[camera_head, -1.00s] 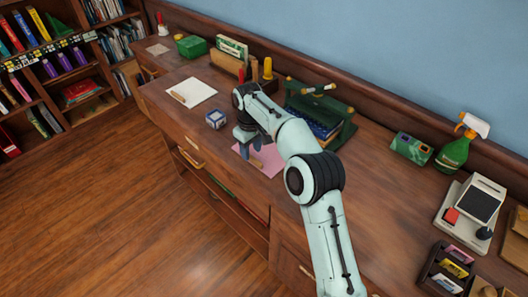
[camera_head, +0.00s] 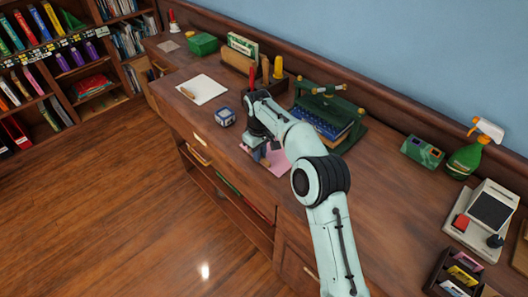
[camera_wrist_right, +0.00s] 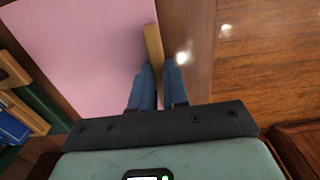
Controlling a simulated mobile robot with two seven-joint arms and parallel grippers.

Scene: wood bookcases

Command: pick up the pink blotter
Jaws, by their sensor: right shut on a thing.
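The pink blotter (camera_head: 279,166) is a flat pink sheet on the long wooden desk, partly hidden by my right arm. It fills the upper left of the right wrist view (camera_wrist_right: 75,45). A light wooden strip (camera_wrist_right: 153,45) runs along its near edge. My right gripper (camera_head: 262,158), with blue fingers, points down at that edge. In the wrist view the right gripper (camera_wrist_right: 158,72) is shut on the blotter by its wooden strip. I cannot tell whether the sheet is clear of the desk. My left gripper is not in view.
A small blue and white cube (camera_head: 225,117) stands left of the gripper. A green press (camera_head: 325,115) stands close behind the blotter. White paper (camera_head: 204,89) lies farther left. Bookshelves (camera_head: 60,70) stand at the left, and open floor (camera_head: 110,210) lies in front.

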